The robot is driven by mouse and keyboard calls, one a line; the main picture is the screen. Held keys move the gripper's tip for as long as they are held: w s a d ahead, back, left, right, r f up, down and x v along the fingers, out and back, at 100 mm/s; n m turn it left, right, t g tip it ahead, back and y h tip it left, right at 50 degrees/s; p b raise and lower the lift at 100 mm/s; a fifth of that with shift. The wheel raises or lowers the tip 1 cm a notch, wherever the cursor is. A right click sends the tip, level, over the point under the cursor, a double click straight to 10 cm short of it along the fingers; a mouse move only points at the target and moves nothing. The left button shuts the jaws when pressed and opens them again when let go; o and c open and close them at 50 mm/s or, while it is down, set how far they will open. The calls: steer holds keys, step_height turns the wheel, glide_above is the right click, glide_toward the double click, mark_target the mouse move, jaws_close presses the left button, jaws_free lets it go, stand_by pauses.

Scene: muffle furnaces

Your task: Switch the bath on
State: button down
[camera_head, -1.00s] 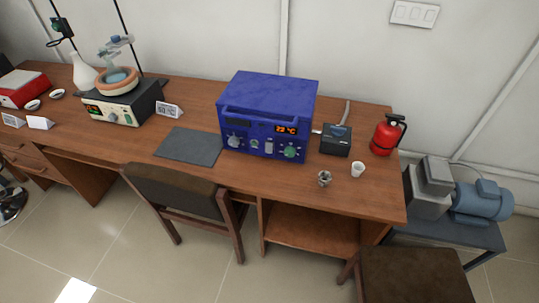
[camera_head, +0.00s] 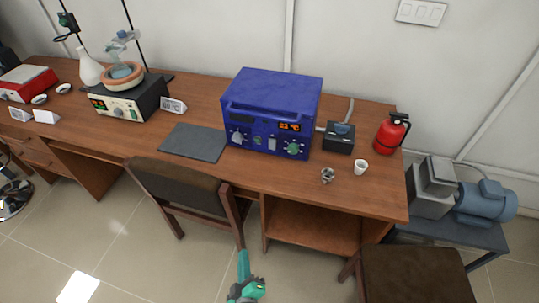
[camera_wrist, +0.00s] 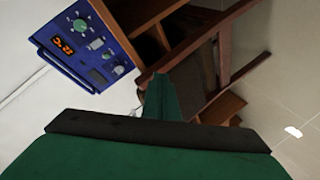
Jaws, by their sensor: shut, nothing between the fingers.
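The bath is a dark unit (camera_head: 128,105) with a pale front panel, a small lit display and a knob, on the left part of the bench in the head view. An orange-brown bowl (camera_head: 123,84) with glassware in it sits on top. I cannot tell the state of its switch. My gripper (camera_head: 243,258) is green and shut with nothing in it, low in front of the bench beside a chair, well away from the bath. My gripper (camera_wrist: 160,97) also shows in the wrist view, where the bath is out of sight.
A blue furnace (camera_head: 270,105) reading about 23 °C stands mid-bench; it also shows in the wrist view (camera_wrist: 75,45). A grey mat (camera_head: 194,142) lies left of it. Chairs (camera_head: 175,185) (camera_head: 408,275) stand in front. A red extinguisher (camera_head: 391,133) and white cup (camera_head: 361,167) are at right.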

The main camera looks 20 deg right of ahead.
mark_target(272, 149)
steer(key=w+d+r+n+h, duration=0.1)
steer(key=w+d+r+h, duration=0.2)
steer(key=w, duration=0.8)
steer(key=w+d+r+n+h, duration=0.2)
steer(key=w+d+r+h, duration=0.1)
steer(key=w+d+r, duration=0.4)
steer(key=w+d, duration=0.2)
steer(key=w, duration=0.2)
steer(key=shift+w+d+g+h, duration=0.2)
steer(key=shift+d+g+h, duration=0.1)
steer(key=shift+g, duration=0.1)
steer(key=x, duration=1.3)
steer(key=shift+w, duration=0.2)
steer(key=shift+w+f, duration=0.1)
steer(key=shift+w, duration=0.25)
steer(key=shift+d, duration=0.1)
steer(key=shift+d, duration=0.1)
